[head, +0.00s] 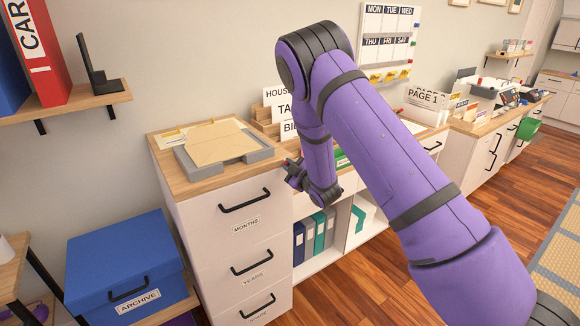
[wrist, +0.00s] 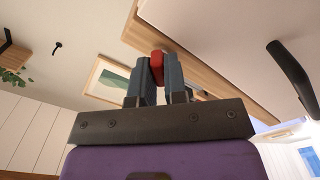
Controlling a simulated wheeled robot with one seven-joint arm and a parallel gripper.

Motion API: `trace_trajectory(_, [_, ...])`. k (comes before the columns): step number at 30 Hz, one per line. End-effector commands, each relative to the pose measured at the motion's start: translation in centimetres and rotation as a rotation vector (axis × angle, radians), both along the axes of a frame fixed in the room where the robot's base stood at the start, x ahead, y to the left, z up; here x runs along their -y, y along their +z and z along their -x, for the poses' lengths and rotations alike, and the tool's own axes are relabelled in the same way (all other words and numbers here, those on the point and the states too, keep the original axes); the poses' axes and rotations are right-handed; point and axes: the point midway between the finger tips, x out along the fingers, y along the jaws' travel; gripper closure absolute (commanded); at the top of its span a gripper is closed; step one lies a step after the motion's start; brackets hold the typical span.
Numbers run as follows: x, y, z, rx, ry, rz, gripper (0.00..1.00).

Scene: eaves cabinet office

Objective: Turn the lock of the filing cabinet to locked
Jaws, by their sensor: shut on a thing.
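The white filing cabinet (head: 205,215) has a wooden top and drawers labelled MONTHS and YEARS, with black bar handles. In the head view my gripper (head: 290,172) is at the cabinet's upper right front corner, just below the top's edge. In the wrist view my gripper (wrist: 157,78) is shut on a small red piece (wrist: 157,64), which appears to be the lock's knob. The fingers cover most of it, so I cannot tell which way the lock is turned. The wooden edge and a white front with a black handle (wrist: 291,75) are close to the fingers.
A grey tray (head: 255,155) with a tan folder lies on the cabinet top. Labelled card holders (head: 285,110) stand behind my wrist. Open shelves with binders (head: 318,232) are right of the drawers. A blue ARCHIVE box (head: 125,262) stands at the left. The floor in front is clear.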

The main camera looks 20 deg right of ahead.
Motion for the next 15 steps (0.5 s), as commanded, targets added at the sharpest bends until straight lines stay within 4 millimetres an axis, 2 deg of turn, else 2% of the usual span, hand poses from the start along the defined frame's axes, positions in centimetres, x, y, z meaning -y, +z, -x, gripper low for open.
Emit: trace_trajectory(15, [-0.16,-0.21,0.06,0.146,0.001,0.451,1.00])
